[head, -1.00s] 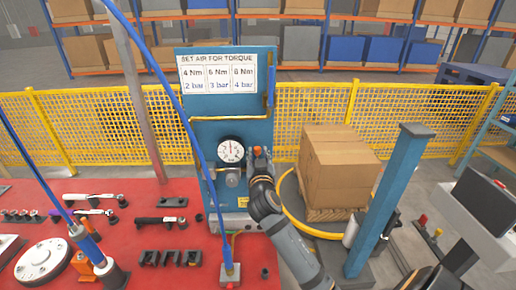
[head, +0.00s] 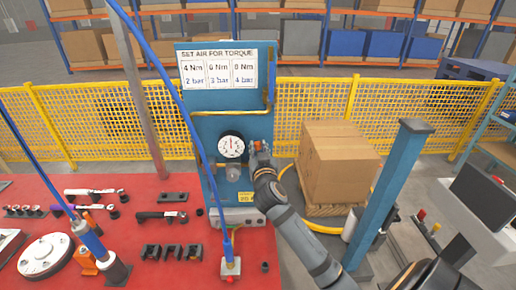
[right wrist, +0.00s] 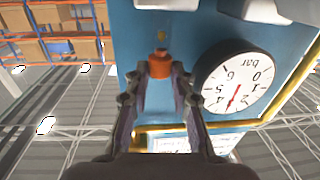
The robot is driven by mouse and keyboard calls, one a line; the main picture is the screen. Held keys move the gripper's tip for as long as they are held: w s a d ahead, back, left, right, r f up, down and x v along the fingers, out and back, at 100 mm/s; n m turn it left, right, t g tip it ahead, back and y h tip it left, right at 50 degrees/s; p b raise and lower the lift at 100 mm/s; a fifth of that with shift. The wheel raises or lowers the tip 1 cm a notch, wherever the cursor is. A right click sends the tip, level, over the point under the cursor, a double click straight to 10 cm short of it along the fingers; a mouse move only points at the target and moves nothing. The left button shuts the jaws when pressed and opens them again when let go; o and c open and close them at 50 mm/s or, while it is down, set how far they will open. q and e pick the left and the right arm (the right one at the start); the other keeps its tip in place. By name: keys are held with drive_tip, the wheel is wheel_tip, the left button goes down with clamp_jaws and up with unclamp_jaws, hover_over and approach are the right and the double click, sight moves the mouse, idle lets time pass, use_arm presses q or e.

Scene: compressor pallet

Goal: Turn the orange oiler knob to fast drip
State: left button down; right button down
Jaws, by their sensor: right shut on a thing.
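The orange oiler knob (right wrist: 160,66) sits on the blue panel (right wrist: 138,30), between the fingertips of my right gripper (right wrist: 159,78) in the right wrist view. The right gripper is shut on it. In the head view my right gripper (head: 259,150) is at the panel's right part, just right of the round gauge (head: 231,146), and mostly hides the knob. The gauge, marked "bar", also shows upside down in the right wrist view (right wrist: 236,78), with a red needle. I cannot read a drip marking on the knob. My left gripper is not in view.
A red table (head: 150,265) with tools and black holders is at the lower left. A blue hose (head: 184,112) hangs in front of the panel. Cardboard boxes (head: 335,165) stand on a pallet to the right, beside a blue post (head: 392,195). A yellow fence (head: 310,125) runs behind.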

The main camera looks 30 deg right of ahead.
drive_tip(key=n+y, duration=0.1)
drive_tip(key=n+t+y, duration=0.1)
drive_tip(key=shift+s+d+y, duration=0.1)
drive_tip(key=shift+d+y, duration=0.15)
drive_tip(key=shift+y, duration=0.15)
drive_tip(key=shift+d+r+n+t+y+p, duration=0.1)
drive_tip(key=shift+n+t+y+p, duration=0.2)
drive_tip(key=shift+n+y+p, duration=0.4)
drive_tip(key=n+y+p, duration=0.1)
drive_tip(key=y, duration=0.2)
drive_tip(key=shift+d+n, duration=0.15)
drive_tip(key=shift+n, duration=0.15)
drive_tip(key=shift+n+y+p, duration=0.4)
drive_tip(key=shift+y+p, duration=0.2)
drive_tip(key=shift+p, duration=0.15)
drive_tip(key=c, duration=1.4)
unclamp_jaws()
